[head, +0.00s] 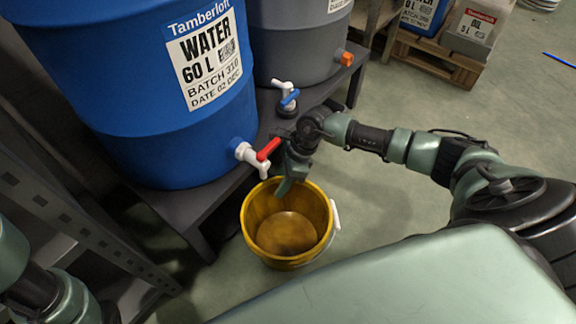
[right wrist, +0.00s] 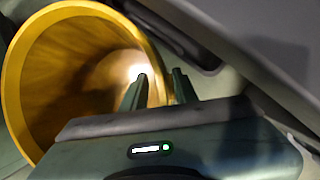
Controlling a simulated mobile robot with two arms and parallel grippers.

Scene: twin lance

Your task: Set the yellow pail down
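The yellow pail (head: 257,212) is below the red-handled tap of the blue barrel in the head view, its open mouth facing up. A pale handle piece shows on its right side. Its inside and rim fill the left of the right wrist view (right wrist: 45,80). My right gripper (head: 285,186) is at the pail's far rim. In the right wrist view its fingers (right wrist: 159,90) straddle the rim, one inside and one outside, and look closed on the wall. Whether the pail's base touches the floor is hard to tell. My left gripper is out of view.
The blue water barrel (head: 130,80) and a grey barrel (head: 297,45) stand on a dark low bench (head: 190,207) beside the pail. Their taps jut out near my right gripper. A wooden pallet (head: 437,62) with containers is at the back. The green floor (head: 395,95) is clear to the right.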

